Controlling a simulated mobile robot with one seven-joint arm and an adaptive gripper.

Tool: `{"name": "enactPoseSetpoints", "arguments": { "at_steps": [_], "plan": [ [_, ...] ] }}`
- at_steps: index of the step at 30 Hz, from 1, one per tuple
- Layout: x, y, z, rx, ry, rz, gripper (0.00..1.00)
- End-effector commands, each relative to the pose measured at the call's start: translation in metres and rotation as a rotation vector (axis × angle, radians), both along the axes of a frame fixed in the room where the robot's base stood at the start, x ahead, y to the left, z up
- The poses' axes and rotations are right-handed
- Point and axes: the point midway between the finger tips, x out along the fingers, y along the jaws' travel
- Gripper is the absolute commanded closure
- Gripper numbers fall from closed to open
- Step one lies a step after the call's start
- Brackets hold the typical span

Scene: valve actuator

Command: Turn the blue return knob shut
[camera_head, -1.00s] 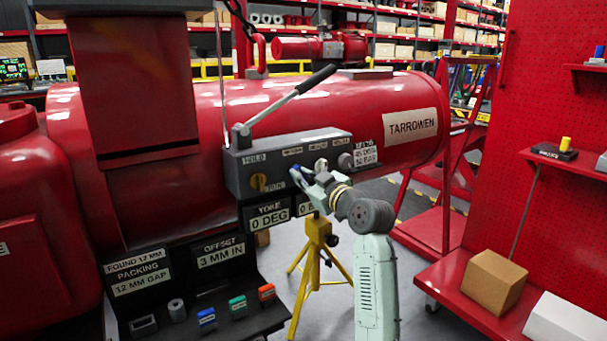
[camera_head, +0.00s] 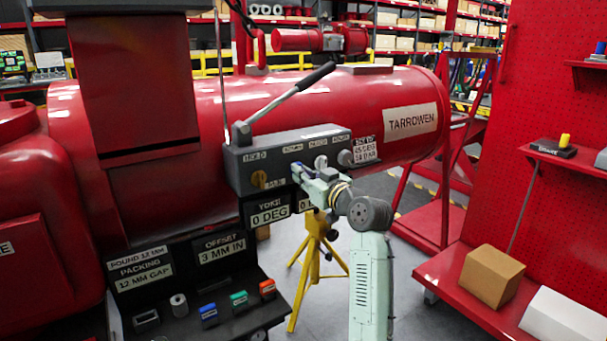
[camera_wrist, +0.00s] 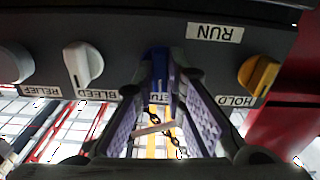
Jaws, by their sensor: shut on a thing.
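The blue return knob (camera_wrist: 158,68) is on the grey valve panel, between the white bleed knob (camera_wrist: 83,64) and the yellow hold knob (camera_wrist: 258,75) in the wrist view. Its blue bar stands upright in that picture. My gripper (camera_wrist: 160,92) is shut on the knob, with one purple-grey finger on each side. The label by the blue knob is partly covered by my fingers.
A grey relief knob (camera_wrist: 14,64) is beyond the bleed knob. A long lever (camera_head: 290,96) rises from the block's top. A yellow tripod (camera_head: 313,250) stands below. A black tray (camera_head: 258,322) with colored blocks is at lower left, and a red shelf cart (camera_head: 455,290) is at right.

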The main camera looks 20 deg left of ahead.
Motion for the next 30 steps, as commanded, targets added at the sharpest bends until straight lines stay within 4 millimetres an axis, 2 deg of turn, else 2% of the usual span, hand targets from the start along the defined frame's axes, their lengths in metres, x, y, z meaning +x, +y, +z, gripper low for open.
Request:
{"name": "enactPoseSetpoints", "arguments": {
  "at_steps": [4, 5, 13, 23, 26, 30],
  "plan": [
    [0.0, 0.0, -0.001, -0.001, 0.001, 0.0, 1.0],
    [0.0, 0.0, -0.001, -0.001, 0.001, 0.0, 0.87],
    [0.0, 0.0, 0.0, -0.001, 0.0, 0.0, 0.69],
    [-0.001, -0.002, 0.0, -0.001, -0.001, 0.0, 0.68],
    [-0.006, -0.009, 0.0, -0.001, -0.001, -0.001, 0.68],
    [-0.021, -0.029, 0.0, 0.001, -0.001, -0.003, 0.68]
  ]
}}
